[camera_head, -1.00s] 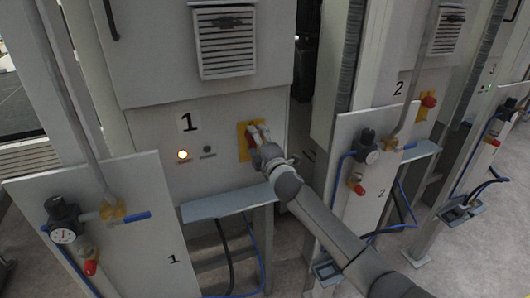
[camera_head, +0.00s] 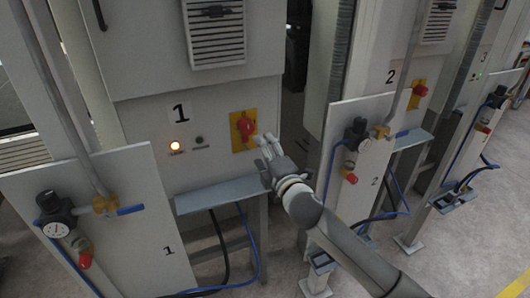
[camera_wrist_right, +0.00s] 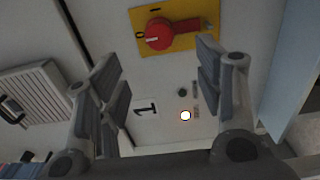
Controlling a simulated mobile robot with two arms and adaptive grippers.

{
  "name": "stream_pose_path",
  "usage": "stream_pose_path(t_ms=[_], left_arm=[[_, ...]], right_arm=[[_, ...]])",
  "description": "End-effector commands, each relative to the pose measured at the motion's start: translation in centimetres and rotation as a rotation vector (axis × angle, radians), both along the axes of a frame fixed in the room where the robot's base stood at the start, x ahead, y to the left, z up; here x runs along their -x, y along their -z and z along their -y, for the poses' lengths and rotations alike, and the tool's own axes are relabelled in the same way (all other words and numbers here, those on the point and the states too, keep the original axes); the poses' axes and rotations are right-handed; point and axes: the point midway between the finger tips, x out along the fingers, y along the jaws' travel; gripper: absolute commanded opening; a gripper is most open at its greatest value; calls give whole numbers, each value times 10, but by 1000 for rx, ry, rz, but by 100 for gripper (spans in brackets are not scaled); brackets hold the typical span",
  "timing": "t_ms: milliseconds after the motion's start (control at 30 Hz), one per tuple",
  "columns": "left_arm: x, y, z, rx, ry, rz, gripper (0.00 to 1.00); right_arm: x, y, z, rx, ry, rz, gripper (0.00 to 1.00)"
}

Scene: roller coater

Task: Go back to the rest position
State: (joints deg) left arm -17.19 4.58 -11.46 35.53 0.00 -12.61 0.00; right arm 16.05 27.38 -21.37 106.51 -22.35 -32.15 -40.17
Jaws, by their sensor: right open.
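My right gripper (camera_head: 268,144) is open and empty in front of cabinet 1 (camera_head: 225,95), a little right of and below the red rotary switch (camera_head: 246,127) on its yellow plate. There is a visible gap to the switch. In the right wrist view the two fingers of the gripper (camera_wrist_right: 160,85) stand wide apart. The red switch (camera_wrist_right: 158,33) shows beyond them near the top, with nothing between the fingers. My left gripper is in neither view.
A lit lamp (camera_head: 175,146) is on cabinet 1. A grey ledge (camera_head: 220,193) juts out below the gripper. Panels with gauges and valves stand at left (camera_head: 100,225) and right (camera_head: 360,170). Blue hoses hang beneath. The floor (camera_head: 450,245) at lower right is open.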

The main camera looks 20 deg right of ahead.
Motion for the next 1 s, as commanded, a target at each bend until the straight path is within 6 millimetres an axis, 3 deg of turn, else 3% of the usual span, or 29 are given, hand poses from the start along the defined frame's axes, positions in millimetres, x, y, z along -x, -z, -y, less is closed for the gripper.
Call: stream_pose_path(t_ms=[400,467,533,667,767,867,1000], left_arm=[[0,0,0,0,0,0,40],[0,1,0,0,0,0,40],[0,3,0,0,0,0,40],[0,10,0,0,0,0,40],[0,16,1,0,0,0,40],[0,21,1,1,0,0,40],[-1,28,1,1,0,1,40]], right_arm=[[0,1,0,-1,1,-2,61],[-1,9,1,-10,3,-14,61],[-1,31,4,-34,10,-49,61],[0,106,15,-126,41,-170,61],[12,183,24,-225,81,-291,61],[32,257,31,-324,129,-405,61],[75,356,38,-458,210,-559,61]])
